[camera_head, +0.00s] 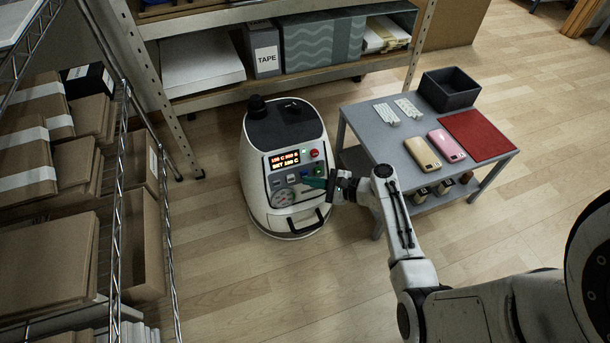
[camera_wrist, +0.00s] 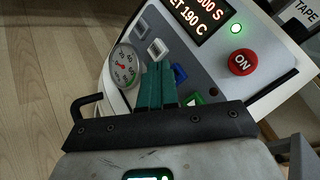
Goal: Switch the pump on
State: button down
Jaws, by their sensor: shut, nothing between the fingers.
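The white machine (camera_head: 257,190) with a black top stands on the floor, its sloped control panel facing me. On the panel are a lit display (camera_wrist: 201,17), a red ON button (camera_wrist: 243,62), a lit green lamp (camera_wrist: 236,28), a blue button (camera_wrist: 179,73), a green button (camera_wrist: 192,99), pale square switches (camera_wrist: 157,48) and a round gauge (camera_wrist: 124,66). No label reading pump is legible. My gripper (camera_head: 306,183) is shut and empty, its teal fingertips (camera_wrist: 158,70) over the lower panel between gauge and blue button. Whether they touch the panel, I cannot tell. My gripper hides part of the lower panel.
A grey table (camera_head: 384,150) to the right holds two phones (camera_head: 422,153), a red mat (camera_head: 475,135) and a dark bin (camera_head: 449,88). A wire rack with cardboard boxes (camera_head: 40,260) stands at left, a shelf (camera_head: 270,83) behind. The floor in front is clear.

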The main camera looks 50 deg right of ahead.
jog(key=shift+w+d+f, duration=0.1)
jog(key=shift+w+d, duration=0.15)
jog(key=shift+w, duration=0.15)
dwell(0.6)
jog(key=shift+s, duration=0.1)
jog(key=shift+s+a+r+p, duration=0.2)
jog(key=shift+s+a+p, duration=0.35)
jog(key=shift+s, duration=0.1)
jog(key=s+a+r+p, duration=0.1)
jog(key=s+a+p, duration=0.2)
jog(key=s+p, duration=0.1)
jog(key=shift+s+r, duration=0.2)
jog(key=shift+s, duration=0.25)
